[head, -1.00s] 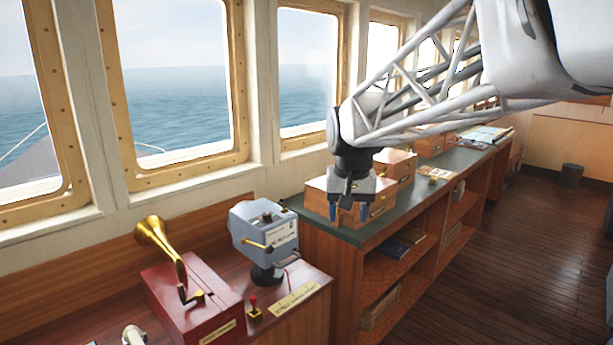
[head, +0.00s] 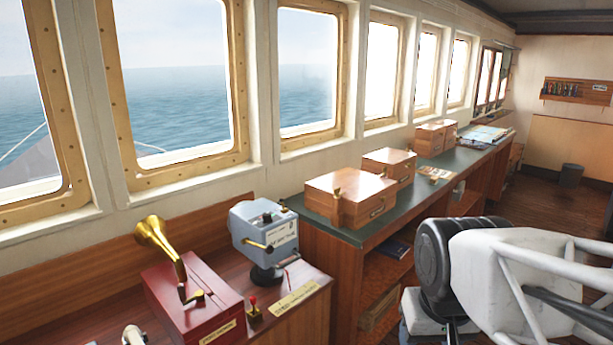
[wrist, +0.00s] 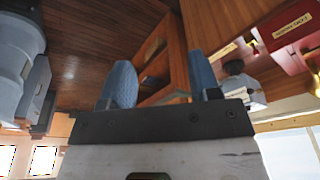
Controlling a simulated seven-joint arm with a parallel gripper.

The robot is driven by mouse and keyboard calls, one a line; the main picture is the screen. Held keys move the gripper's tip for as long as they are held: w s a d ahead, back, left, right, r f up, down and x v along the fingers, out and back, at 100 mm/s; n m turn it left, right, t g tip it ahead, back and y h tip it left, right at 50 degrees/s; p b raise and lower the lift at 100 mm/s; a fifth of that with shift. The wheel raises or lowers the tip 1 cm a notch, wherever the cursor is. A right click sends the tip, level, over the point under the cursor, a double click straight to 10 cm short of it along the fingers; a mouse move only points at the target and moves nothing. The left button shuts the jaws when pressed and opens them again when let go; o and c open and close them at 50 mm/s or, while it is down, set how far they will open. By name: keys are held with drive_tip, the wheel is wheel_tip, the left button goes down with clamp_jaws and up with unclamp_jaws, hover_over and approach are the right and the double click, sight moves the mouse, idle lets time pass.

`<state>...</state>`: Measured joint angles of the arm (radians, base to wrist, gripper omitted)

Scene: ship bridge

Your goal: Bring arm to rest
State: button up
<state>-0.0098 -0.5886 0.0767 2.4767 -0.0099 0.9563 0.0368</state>
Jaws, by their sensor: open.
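My gripper shows in the wrist view (wrist: 160,85), with its two blue fingertips spread wide apart and nothing between them. It is open and empty. Beyond the fingers, the wooden shelf unit (wrist: 160,55) and the plank floor (wrist: 85,35) appear upside down. In the head view my arm is at the lower right, beside the counter front, and the fingertips are out of frame.
The green-topped counter (head: 375,222) bears wooden boxes, the nearest one (head: 330,190) by its front end. A grey device (head: 265,235) and a red box with a brass horn (head: 195,295) stand on the lower desk. Floor (head: 535,200) is open beyond my arm.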

drive_tip(key=s, duration=0.1)
drive_tip(key=s+f, duration=0.1)
drive_tip(key=shift+s+d+f, duration=0.3)
drive_tip(key=shift+s+f, duration=0.05)
drive_tip(key=shift+s, duration=0.05)
idle(1.1)
